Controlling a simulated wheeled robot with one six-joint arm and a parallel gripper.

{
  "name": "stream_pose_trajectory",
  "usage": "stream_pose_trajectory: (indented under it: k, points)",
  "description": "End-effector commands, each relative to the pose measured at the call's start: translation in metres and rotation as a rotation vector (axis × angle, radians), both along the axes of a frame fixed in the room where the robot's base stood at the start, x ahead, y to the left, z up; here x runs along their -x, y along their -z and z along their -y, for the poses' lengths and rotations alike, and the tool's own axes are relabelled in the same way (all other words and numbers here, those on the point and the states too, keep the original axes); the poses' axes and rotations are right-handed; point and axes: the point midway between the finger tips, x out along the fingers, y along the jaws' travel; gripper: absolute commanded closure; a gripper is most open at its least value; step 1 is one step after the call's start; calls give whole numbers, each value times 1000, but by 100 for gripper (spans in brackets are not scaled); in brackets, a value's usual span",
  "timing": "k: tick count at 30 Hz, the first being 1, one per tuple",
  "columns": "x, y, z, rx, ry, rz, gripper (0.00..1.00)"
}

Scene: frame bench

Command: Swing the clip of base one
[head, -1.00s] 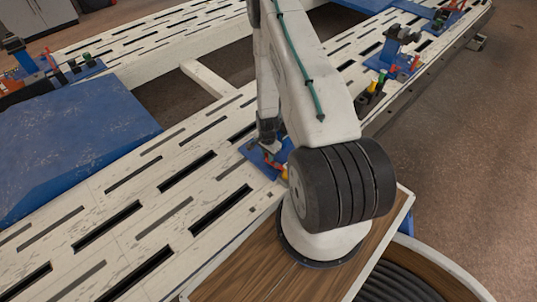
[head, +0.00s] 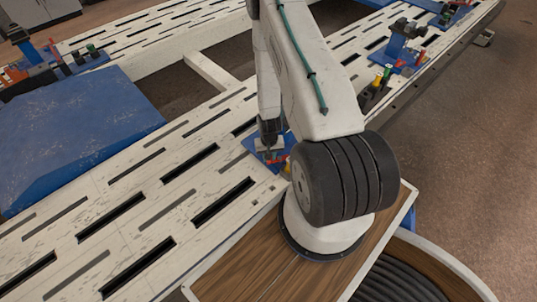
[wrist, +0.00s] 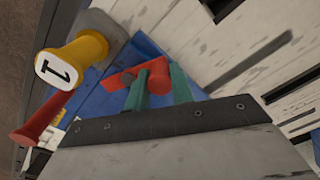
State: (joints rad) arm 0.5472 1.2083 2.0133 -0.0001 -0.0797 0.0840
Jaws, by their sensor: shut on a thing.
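Base one is a blue plate (wrist: 215,57) with a yellow knob (wrist: 88,47) marked "1". In the head view its blue plate (head: 250,144) shows only in part behind my arm. Its clip is a red flat bar with a round red peg (wrist: 158,72), seen in the wrist view. My gripper (wrist: 158,88) has its two green fingertips on either side of the peg and is shut on it. A second red handle (wrist: 42,117) sticks out at the left, apart from my fingers.
The base sits on a pale slotted frame (head: 130,215). A large blue plate (head: 75,130) lies on the frame at left. Other blue fixtures with coloured knobs stand at the upper right (head: 395,50) and upper left (head: 40,70). Brown floor (head: 470,150) is clear at right.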

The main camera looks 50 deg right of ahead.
Motion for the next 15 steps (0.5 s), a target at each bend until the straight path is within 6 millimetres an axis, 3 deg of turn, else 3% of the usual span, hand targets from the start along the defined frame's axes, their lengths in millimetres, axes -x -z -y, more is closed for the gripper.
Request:
stream_pose_trajectory:
  k: [15]
  points:
    - [10, -1, -4, 1, -240, 2, 100]
